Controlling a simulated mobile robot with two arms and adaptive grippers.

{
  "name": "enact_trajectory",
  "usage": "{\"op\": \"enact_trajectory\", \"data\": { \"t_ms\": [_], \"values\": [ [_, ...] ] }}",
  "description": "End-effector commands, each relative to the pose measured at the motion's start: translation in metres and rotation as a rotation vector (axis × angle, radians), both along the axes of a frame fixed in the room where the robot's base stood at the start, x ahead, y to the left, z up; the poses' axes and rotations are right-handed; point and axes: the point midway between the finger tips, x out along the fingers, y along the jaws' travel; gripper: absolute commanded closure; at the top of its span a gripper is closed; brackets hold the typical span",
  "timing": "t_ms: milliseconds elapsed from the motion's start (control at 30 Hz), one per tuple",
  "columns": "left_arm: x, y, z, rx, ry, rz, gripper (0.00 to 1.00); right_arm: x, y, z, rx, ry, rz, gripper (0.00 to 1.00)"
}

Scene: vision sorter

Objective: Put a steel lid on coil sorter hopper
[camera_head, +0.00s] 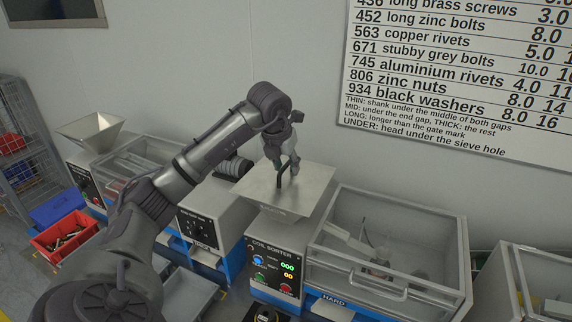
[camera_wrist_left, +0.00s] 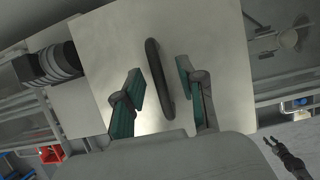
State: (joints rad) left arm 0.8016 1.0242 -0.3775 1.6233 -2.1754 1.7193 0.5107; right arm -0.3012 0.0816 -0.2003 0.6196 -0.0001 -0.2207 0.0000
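The steel lid (camera_head: 262,190) is a flat square plate with a dark upright handle (camera_head: 282,176). It lies level over the top of the coil sorter (camera_head: 272,262), covering the hopper, whose rim is hidden. I cannot tell how closely it sits. My left gripper (camera_head: 284,166) is above the lid at the handle. In the left wrist view my left gripper (camera_wrist_left: 158,92) has its green-padded fingers spread, one on each side of the handle (camera_wrist_left: 157,75), with gaps on both sides. A small dark jointed shape (camera_wrist_left: 287,158) at lower right there may be my right arm; its grip is unclear.
A clear-lidded bin (camera_head: 385,245) stands right of the coil sorter. To the left are another sorter with an open funnel hopper (camera_head: 90,128), a red crate (camera_head: 62,236) and a blue crate (camera_head: 56,208). The wall with a sign (camera_head: 460,75) is close behind.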

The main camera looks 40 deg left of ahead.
Motion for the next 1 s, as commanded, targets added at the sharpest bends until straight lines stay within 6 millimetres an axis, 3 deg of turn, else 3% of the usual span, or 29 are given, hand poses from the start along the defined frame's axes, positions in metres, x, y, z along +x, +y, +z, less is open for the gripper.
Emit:
{"op": "enact_trajectory", "data": {
  "t_ms": [233,700,1000],
  "values": [
    [-0.003,-0.001,0.008,0.001,-0.001,0.000,0.60,0.001,-0.001,0.000,-0.001,-0.002,0.000,0.60],
    [-0.036,-0.011,0.093,0.001,-0.004,0.000,0.60,0.001,0.001,0.000,0.001,-0.002,-0.001,0.60],
    [-0.044,-0.014,0.111,0.000,0.000,0.000,0.60,0.001,0.001,0.000,0.002,-0.003,-0.001,0.60]
  ]
}}
